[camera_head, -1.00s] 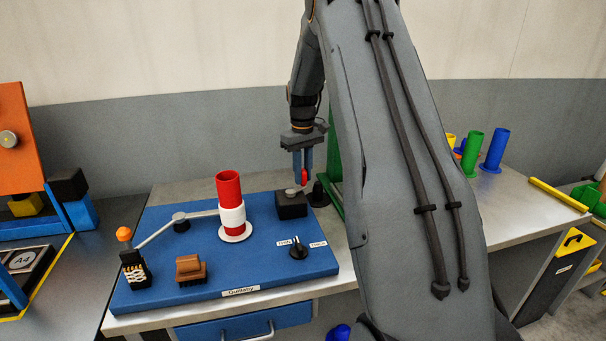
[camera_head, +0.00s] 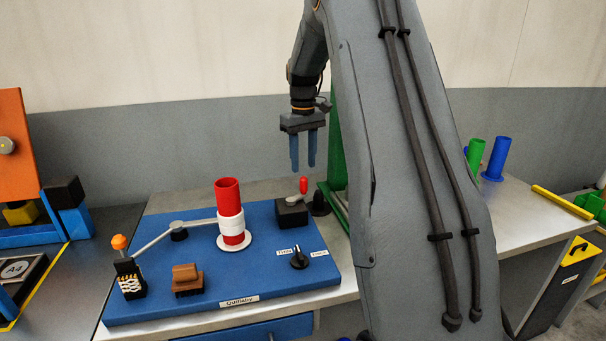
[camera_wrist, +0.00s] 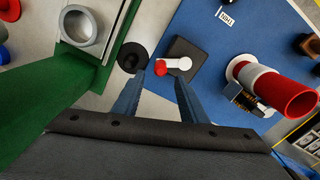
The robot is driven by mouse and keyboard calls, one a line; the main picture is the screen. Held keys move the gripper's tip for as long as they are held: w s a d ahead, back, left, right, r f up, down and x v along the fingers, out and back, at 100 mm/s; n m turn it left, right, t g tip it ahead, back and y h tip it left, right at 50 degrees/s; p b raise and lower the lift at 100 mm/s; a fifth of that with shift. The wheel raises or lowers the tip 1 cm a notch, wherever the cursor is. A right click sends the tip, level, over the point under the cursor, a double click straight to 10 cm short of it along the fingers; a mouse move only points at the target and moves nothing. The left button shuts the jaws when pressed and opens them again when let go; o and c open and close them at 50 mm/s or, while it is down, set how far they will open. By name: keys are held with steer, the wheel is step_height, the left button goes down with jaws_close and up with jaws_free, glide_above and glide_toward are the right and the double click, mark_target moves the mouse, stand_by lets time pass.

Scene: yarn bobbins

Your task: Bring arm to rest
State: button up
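My gripper (camera_head: 303,165) hangs above the back right of the blue board, its two blue fingers pointing down and apart with nothing between them. Below it is a black box with a red-knobbed lever (camera_head: 303,186), and the knob stands upright, clear of the fingertips. The wrist view also shows the red lever (camera_wrist: 174,65) just beyond the open fingers (camera_wrist: 161,80). My arm covers the middle right of the head view.
The blue board (camera_head: 215,290) carries a red bobbin (camera_head: 228,193) with a white band, a brown block (camera_head: 186,279) and a black dial (camera_head: 299,258). A green post (camera_head: 337,160) stands close right of my gripper. Green and blue bobbins (camera_head: 496,158) stand farther right.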

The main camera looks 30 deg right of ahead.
steer(key=shift+r, duration=0.35)
stand_by(0.3)
steer(key=s+a+f, duration=0.2)
steer(key=s+a, duration=0.4)
steer(key=a, duration=0.2)
steer(key=s+a+f, duration=0.3)
steer(key=s+a, duration=0.3)
steer(key=a, duration=0.2)
steer(key=s+a+f, duration=0.2)
steer(key=s+a, duration=0.2)
steer(key=s, duration=0.4)
steer(key=s+a+f+m+t, duration=0.1)
steer(key=s+a+f, duration=0.2)
steer(key=s, duration=0.5)
steer(key=shift+a, duration=0.6)
